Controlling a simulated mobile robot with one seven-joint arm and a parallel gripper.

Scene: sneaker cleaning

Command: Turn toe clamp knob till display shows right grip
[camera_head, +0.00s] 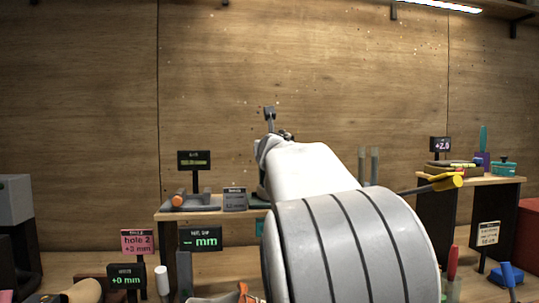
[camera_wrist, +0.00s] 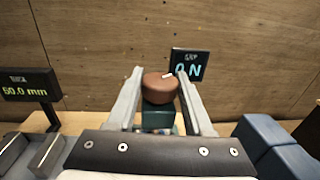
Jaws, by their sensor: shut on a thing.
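A round brown knob (camera_wrist: 160,86) with a pale mark on its top sits on a dark green block (camera_wrist: 158,117) in the wrist view. My gripper (camera_wrist: 160,80) is shut on the knob, one finger on each side. A small black display (camera_wrist: 191,66) stands just behind and to the right of the knob, headed "GRIP", with cyan characters that look like "0 N".
A display reading about 50.0 mm (camera_wrist: 30,85) stands left of my gripper, and blue blocks (camera_wrist: 275,145) stand to its right. In the head view, several small signs and tools line the bench (camera_head: 222,262). A right-hand shelf (camera_head: 475,182) holds more items.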

